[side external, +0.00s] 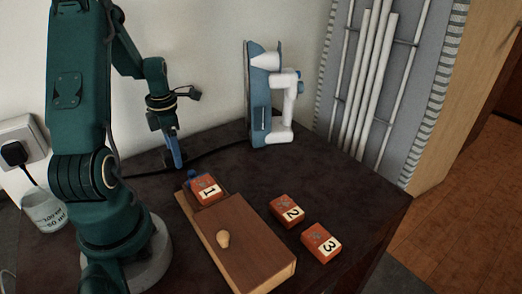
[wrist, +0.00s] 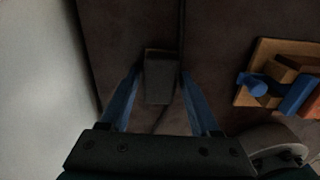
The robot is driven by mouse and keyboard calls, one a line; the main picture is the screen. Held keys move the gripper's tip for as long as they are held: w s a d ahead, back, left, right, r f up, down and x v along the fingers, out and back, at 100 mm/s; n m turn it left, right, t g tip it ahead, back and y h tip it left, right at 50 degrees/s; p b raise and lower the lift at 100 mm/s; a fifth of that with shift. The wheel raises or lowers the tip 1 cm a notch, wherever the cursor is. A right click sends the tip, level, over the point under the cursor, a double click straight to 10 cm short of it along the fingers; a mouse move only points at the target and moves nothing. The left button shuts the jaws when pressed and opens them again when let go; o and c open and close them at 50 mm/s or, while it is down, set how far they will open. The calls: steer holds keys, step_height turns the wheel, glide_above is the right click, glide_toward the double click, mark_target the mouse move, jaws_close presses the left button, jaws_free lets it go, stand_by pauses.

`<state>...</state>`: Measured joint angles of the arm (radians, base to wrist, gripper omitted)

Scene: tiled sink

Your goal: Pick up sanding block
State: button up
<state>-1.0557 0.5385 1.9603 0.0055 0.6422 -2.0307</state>
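A dark block (wrist: 160,80) with a tan far edge lies on the dark table in the wrist view; it appears to be the sanding block. My gripper (wrist: 161,73) has its two blue fingers spread, one on each side of this block. A narrow gap shows at the left fingertip, and the gap at the right is hard to judge in the dim light. In the side external view, my gripper (side external: 176,160) points down at the back of the table. I cannot make out the block there.
A wooden board (side external: 265,240) with a pale knob lies to the right, with orange block 1 (side external: 207,187) at its far end. Orange blocks 2 (side external: 286,209) and 3 (side external: 320,242) sit beyond it. A blue-and-white iron (side external: 260,95) stands by the wall. A cable runs behind.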

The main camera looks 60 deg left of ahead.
jaws_close()
steer(key=shift+r, duration=0.1)
step_height(320, 180, up, 10)
steer(key=shift+f, duration=0.1)
steer(key=shift+c, duration=1.4)
jaws_free()
steer(key=c, duration=0.5)
steer(key=shift+o, duration=0.2)
